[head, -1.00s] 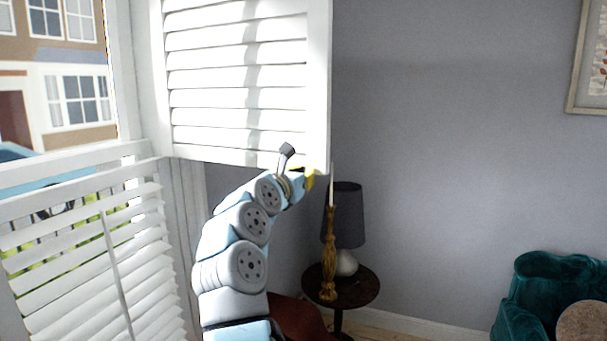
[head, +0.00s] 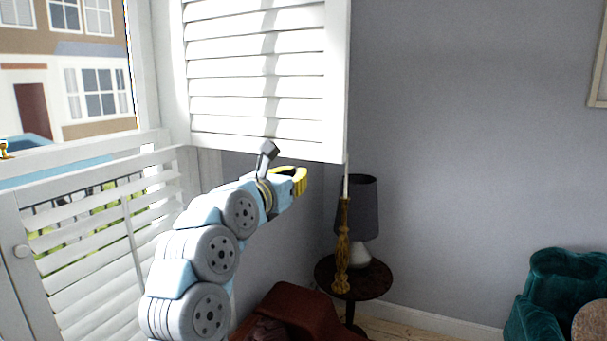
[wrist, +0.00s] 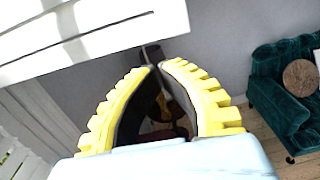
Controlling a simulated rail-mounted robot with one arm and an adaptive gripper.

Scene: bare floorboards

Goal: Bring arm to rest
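My arm reaches up from the bottom of the head view, bent over towards the right. My gripper (head: 304,178), with yellow fingers, is at its end, in front of the lower edge of the open white shutter (head: 258,75). In the wrist view the gripper (wrist: 157,65) has its two ribbed yellow fingers bowed, with their tips almost together. Nothing is held between them. Through the gap between the fingers I see dark and brown shapes beyond, too small to make out.
A dark round side table (head: 375,284) holds a grey lamp (head: 358,208) and a golden candlestick (head: 342,250) with a white candle. A lower shutter (head: 90,240) stands left. A reddish-brown chair (head: 295,312) is below; a green armchair (head: 560,290) is right. Grey wall fills the middle.

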